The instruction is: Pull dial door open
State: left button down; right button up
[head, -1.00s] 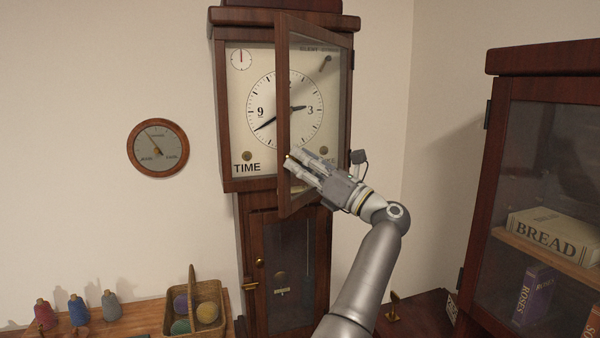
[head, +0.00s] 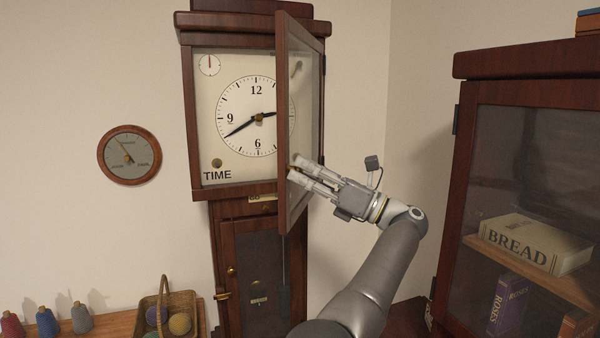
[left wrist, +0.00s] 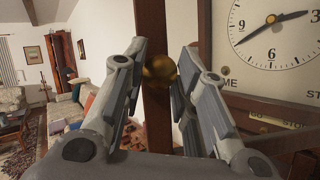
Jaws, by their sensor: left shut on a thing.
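The dial door (head: 283,120) is a dark wood frame with a glass pane on the tall clock. It stands partly open, swung out from its right side, and covers the right part of the white dial (head: 235,160). My left gripper (head: 293,173) is at the lower part of the door's free edge. In the left wrist view its fingers (left wrist: 160,75) are closed on the round brass knob (left wrist: 160,68) of the door frame. The dial also shows in the left wrist view (left wrist: 270,35). My right gripper is in no view.
A glass-fronted cabinet (head: 445,200) with a BREAD box (head: 535,243) stands at the right. A lower clock door (head: 228,285) is shut. A wicker basket (head: 178,318) and several thread spools (head: 47,322) sit at the lower left. A round gauge (head: 129,155) hangs on the wall.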

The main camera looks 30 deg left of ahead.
pick_arm(q)
jog(key=shift+d+r, duration=0.1)
jog(key=shift+d, duration=0.05)
dwell(0.3)
jog(key=c, duration=1.1)
grip_release()
jog(key=shift+c, duration=0.2)
jog(key=shift+w, duration=0.1)
